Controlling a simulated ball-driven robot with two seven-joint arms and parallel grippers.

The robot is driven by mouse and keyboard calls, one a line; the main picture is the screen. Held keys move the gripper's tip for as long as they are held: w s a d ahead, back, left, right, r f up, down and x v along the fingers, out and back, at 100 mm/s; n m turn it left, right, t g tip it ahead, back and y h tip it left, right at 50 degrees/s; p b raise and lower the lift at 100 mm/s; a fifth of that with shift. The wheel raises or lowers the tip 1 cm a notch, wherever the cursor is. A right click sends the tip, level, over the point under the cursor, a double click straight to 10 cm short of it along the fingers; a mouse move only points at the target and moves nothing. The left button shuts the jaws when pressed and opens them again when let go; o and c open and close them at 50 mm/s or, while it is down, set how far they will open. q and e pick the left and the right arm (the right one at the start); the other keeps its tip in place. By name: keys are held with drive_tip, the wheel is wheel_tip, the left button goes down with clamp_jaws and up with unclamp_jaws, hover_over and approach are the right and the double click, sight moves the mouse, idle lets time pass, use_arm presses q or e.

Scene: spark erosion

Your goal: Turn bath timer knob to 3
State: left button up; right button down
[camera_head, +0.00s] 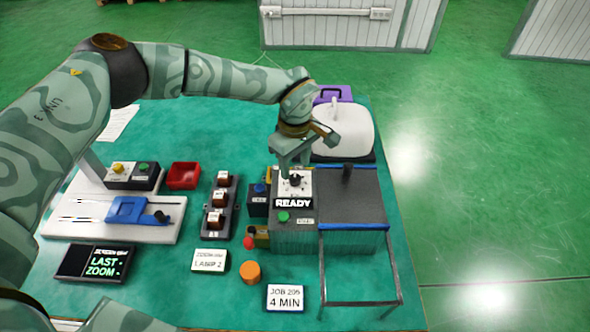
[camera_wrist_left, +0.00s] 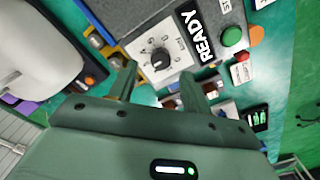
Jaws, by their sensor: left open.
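The bath timer knob (camera_head: 295,181) is a small black knob on a white dial plate on top of the grey bath unit (camera_head: 290,240), just behind the READY display. In the left wrist view the knob (camera_wrist_left: 160,59) sits in a ring of printed marks; its exact setting is too small to read. My left gripper (camera_head: 294,168) is over the dial, pointing down. In the left wrist view its two fingers (camera_wrist_left: 158,73) are apart, with the knob showing between and beyond their tips. I cannot see contact. My right gripper is not in view.
A green button (camera_head: 283,217) is in front of the READY display (camera_head: 293,203). A metal frame (camera_head: 360,303) stands at the right. A card reading JOB 205, 4 MIN (camera_head: 285,298) and an orange cylinder (camera_head: 250,272) are in front. A white-lidded machine (camera_head: 345,125) stands behind.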

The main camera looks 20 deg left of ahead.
sight(295, 177)
use_arm(q)
wheel_tip(295, 177, up, 12)
drive_tip(key=p, duration=0.1)
drive_tip(key=shift+r, duration=0.15)
idle(0.4)
